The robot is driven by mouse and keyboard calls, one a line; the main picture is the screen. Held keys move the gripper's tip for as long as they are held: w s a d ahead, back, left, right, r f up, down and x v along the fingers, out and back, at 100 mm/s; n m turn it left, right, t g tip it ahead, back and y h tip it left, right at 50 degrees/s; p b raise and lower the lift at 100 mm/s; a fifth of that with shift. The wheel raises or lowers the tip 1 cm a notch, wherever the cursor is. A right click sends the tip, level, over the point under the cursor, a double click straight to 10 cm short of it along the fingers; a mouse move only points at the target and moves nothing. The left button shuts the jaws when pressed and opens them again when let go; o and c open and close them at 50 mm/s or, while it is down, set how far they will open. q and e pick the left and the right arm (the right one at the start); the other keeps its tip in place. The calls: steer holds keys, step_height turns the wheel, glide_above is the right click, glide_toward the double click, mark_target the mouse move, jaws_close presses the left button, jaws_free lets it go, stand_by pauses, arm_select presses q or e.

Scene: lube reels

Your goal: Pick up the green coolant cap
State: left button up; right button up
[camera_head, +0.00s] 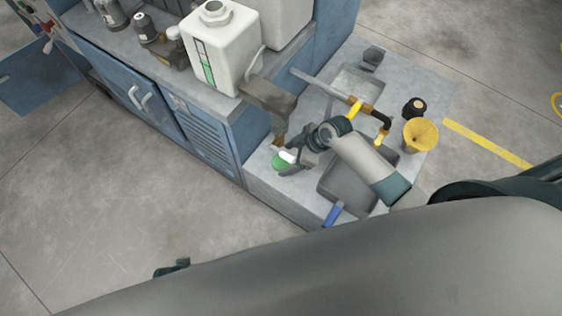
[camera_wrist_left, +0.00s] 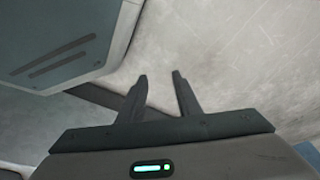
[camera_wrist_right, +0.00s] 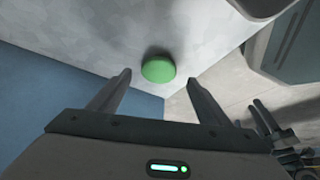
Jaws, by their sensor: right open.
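The green coolant cap (camera_wrist_right: 158,69) is a small round green disc on a pale grey surface near its edge. It shows beyond and between the open fingers of my right gripper (camera_wrist_right: 159,78), with nothing held. In the head view the cap (camera_head: 278,162) lies at the left side of the low grey bench, partly hidden by my right gripper (camera_head: 290,160), which is just above it. I cannot tell the exact height gap. My left gripper (camera_wrist_left: 160,78) is open and empty over bare floor, away from the cap.
A white jug (camera_head: 222,50) stands on the blue cabinet's (camera_head: 195,120) top. On the low bench are a grey tray (camera_head: 335,190), a yellow funnel (camera_head: 421,134), a dark cap (camera_head: 414,107) and a blue-handled thing (camera_head: 333,214). Floor to the left is clear.

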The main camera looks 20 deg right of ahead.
mark_target(281, 162)
steer(key=shift+x, duration=1.15)
steer(key=shift+w+a+f, duration=0.15)
steer(key=shift+w+f, duration=0.05)
steer(key=shift+f, duration=0.2)
arm_select(q)
steer(key=shift+w+r, duration=0.2)
steer(key=shift+r, duration=0.35)
arm_select(e)
steer(key=c, duration=1.2)
